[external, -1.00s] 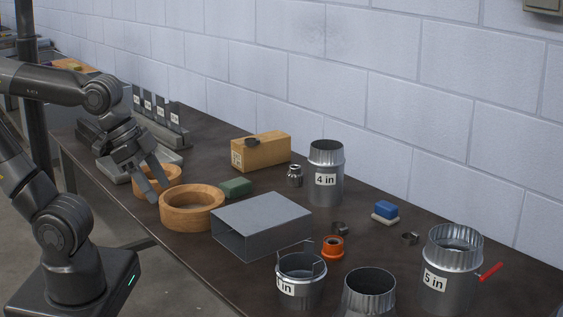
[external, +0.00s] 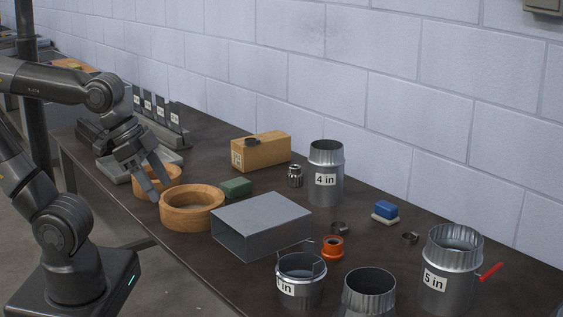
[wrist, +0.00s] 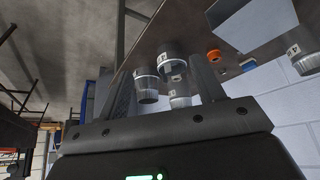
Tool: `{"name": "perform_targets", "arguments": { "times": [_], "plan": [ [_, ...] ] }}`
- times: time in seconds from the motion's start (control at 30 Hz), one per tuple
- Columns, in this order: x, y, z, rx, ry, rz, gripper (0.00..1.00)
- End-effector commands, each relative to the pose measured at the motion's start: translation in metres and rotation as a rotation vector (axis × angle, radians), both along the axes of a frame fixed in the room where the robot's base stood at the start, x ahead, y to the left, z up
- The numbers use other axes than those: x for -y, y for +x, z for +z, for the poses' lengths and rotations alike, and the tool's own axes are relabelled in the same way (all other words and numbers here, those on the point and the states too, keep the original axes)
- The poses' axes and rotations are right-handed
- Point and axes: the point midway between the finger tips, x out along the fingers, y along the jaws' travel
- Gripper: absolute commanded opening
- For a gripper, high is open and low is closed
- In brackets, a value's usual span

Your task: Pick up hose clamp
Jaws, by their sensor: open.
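Two small metal bands look like hose clamps: one (external: 339,228) lies on the bench in front of the 4 in duct, and one (external: 410,238) lies farther right near a blue-topped block. A dark ring (external: 252,141) on the wooden block may be another; I cannot tell. My gripper (external: 159,188) is open and empty, fingers pointing down beside the wooden rings at the left, well away from the bands. In the wrist view my gripper (wrist: 166,68) shows two spread fingers with nothing held between them.
Wooden rings (external: 192,209), a grey rectangular duct (external: 262,222), an orange ring (external: 333,248) and the 4 in duct (external: 326,158) crowd the bench. Several other ducts, including the 5 in one (external: 449,289), stand in front. The block wall (external: 400,90) bounds the back.

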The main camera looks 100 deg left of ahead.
Motion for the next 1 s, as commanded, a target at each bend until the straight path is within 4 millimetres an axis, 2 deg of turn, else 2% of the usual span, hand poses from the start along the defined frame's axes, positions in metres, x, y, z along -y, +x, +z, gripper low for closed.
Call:
{"name": "perform_targets", "arguments": {
  "times": [0.17,0.27,0.47,0.6,0.73,0.87,1.0],
  "plan": [
    [-0.024,0.032,0.017,-0.017,-0.118,0.245,0.62],
    [-0.051,0.059,0.029,-0.026,-0.230,0.470,0.62],
    [-0.123,0.110,0.046,-0.022,-0.457,0.932,0.62],
    [-0.187,0.136,0.050,-0.007,-0.616,1.251,0.62],
    [-0.256,0.151,0.049,0.020,-0.768,1.546,0.62],
    [-0.330,0.154,0.042,0.056,-0.923,1.834,0.62],
    [-0.414,0.144,0.028,0.107,-1.099,2.137,0.62]
  ]
}}
